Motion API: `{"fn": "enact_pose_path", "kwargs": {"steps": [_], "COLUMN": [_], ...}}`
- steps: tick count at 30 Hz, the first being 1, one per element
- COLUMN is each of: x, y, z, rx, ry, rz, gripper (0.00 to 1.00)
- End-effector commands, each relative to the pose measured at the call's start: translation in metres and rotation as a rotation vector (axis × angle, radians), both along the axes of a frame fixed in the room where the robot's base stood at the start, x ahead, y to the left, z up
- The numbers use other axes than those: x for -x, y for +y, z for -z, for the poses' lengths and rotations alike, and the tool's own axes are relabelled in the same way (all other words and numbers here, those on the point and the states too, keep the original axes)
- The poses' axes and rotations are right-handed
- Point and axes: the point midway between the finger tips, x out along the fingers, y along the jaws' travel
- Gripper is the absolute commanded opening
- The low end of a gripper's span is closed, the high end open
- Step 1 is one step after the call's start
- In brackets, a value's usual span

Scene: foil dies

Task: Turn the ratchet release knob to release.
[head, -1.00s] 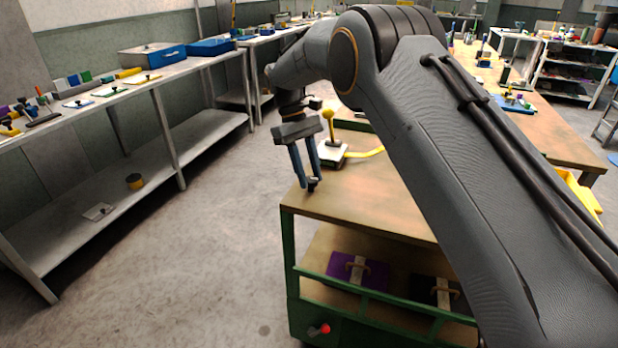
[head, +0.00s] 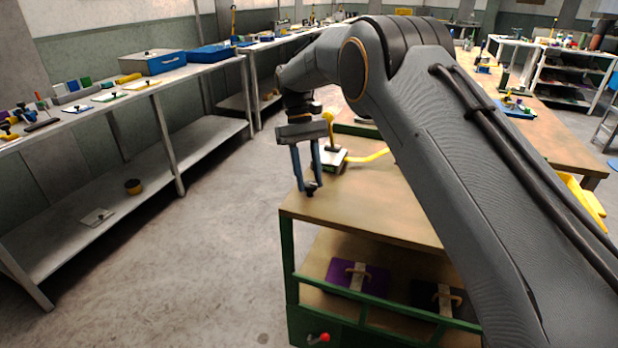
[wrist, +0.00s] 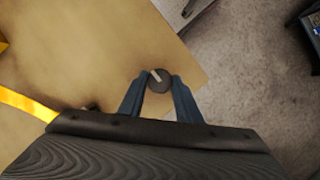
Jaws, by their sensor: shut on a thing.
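The ratchet release knob (wrist: 158,80) is a small dark round knob with a pale pointer mark, near the corner of the wooden cart top (wrist: 100,60). In the head view the knob (head: 310,189) is small and partly hidden by the fingers. My gripper (wrist: 158,84) has its two blue fingers on either side of the knob and is shut on it. In the head view my gripper (head: 309,184) points down at the cart's near left corner. The pointer's setting against any marks cannot be read.
A yellow-knobbed lever (head: 329,118) on a white base stands just behind my gripper, with a yellow strip (head: 368,156) beside it. The cart's lower shelf holds a purple plate (head: 342,275) with a handle. A grey shelf bench (head: 150,165) stands left, across open floor.

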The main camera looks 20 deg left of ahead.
Motion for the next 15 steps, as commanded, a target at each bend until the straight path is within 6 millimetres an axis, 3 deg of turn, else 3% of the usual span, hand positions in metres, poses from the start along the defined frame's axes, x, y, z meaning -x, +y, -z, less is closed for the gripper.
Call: {"fn": "enact_pose_path", "kwargs": {"steps": [2, 3, 6, 15], "x": [-0.0008, -0.0008, -0.0007, -0.0008], "y": [0.0003, 0.0002, 0.0002, 0.0004], "z": [-0.0012, -0.0012, -0.0010, -0.0013], "rx": [-0.002, -0.002, -0.002, -0.001], "ry": [-0.003, -0.003, -0.003, -0.001], "rz": [0.001, 0.001, 0.001, 0.000], "gripper": [0.08, 0.34, 0.49, 0.49]}}
